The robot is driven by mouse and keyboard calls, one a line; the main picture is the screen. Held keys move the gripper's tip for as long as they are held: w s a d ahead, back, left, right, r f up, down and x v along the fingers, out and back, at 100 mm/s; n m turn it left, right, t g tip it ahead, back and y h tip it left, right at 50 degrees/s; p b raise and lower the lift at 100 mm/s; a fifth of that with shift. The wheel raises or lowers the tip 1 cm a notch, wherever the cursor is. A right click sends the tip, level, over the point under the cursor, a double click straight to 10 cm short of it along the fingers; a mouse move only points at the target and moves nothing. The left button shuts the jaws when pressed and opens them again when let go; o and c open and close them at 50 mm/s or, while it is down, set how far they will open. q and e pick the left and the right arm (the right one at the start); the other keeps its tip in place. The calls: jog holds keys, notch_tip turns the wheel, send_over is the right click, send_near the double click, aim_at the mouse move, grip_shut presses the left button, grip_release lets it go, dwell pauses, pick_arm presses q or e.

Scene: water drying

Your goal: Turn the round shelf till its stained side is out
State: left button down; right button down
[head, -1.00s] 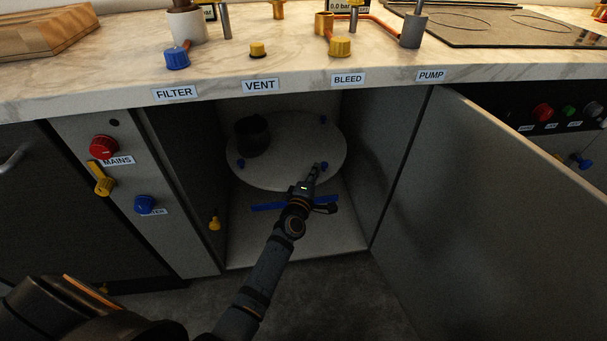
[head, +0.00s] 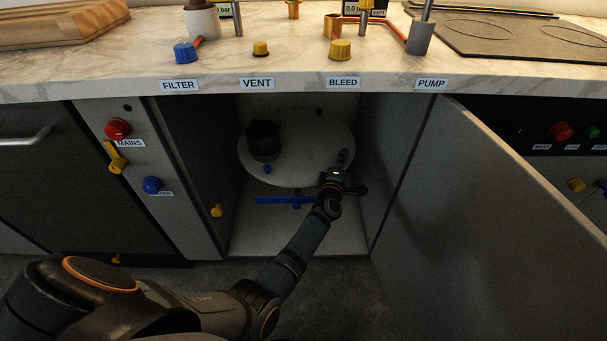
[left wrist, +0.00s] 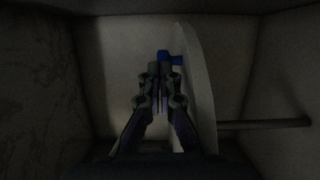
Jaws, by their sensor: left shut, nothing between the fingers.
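The round shelf (head: 300,165) is a pale disc inside the open cabinet, with several blue pegs at its rim. A dark pot (head: 263,140) stands on its left part. One blue peg (head: 343,155) is at the right rim, and a blue peg also shows in the left wrist view (left wrist: 165,57). My left gripper (head: 340,168) is shut and empty at the right front rim, close beside that peg; whether they touch is unclear. In the left wrist view the shelf (left wrist: 198,85) appears edge-on, right of the shut fingers (left wrist: 158,75). I cannot make out a stain. My right gripper is not in view.
A blue bar (head: 285,200) lies low in the cabinet below the shelf. The open door (head: 480,210) stands to the right, and the cabinet's left wall (head: 190,160) is close. The counter (head: 290,60) overhangs above. The cabinet floor in front is clear.

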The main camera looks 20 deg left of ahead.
aim_at(346, 160)
pick_arm(q)
jog(key=shift+w+d+n+y, duration=0.25)
jog(key=shift+w+n+y, duration=0.15)
jog(key=shift+w+y, duration=0.3)
jog(key=shift+w+d+n+g+y+b, duration=0.15)
jog(key=shift+w+n+g+y+b, duration=0.25)
jog(key=shift+w, duration=0.4)
jog(key=shift+w+y, duration=0.15)
jog(key=shift+y, duration=0.15)
jog(key=shift+w+n+y, duration=0.15)
jog(key=shift+n+y, duration=0.15)
jog(key=shift+b, duration=0.3)
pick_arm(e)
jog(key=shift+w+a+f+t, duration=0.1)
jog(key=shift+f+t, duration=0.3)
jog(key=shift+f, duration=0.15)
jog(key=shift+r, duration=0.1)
